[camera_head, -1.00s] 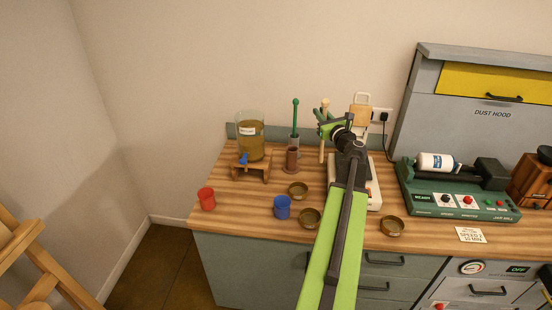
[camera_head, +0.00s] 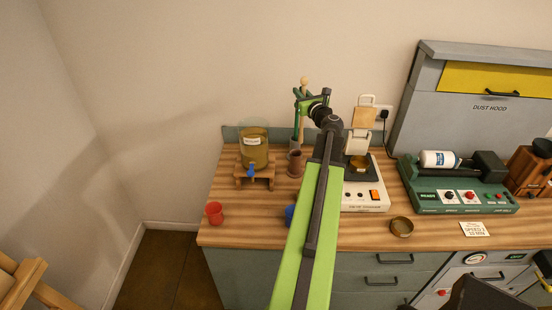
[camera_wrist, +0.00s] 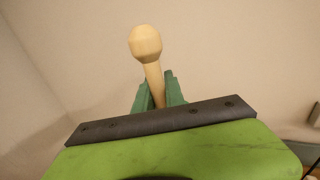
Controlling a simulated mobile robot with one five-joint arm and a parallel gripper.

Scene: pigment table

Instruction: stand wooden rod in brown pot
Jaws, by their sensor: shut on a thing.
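The wooden rod, pale with a rounded knob (camera_head: 304,82), is in my gripper (camera_head: 302,96). The wrist view shows its knob (camera_wrist: 146,43) above the two green fingers, which are shut on its shaft. The knob end is up, and the rod leans a little in that view. The brown pot (camera_head: 295,164) stands on the table below my gripper and slightly left of it. In the head view the rod's lower part is hidden or hard to tell from the green stick. I cannot see the rod's lower end.
A green stick (camera_head: 296,125) stands behind the brown pot. A jar (camera_head: 254,148) on a wooden stand is at left, with a red cup (camera_head: 214,213) in front. A blue cup (camera_head: 289,213) is partly behind my arm.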

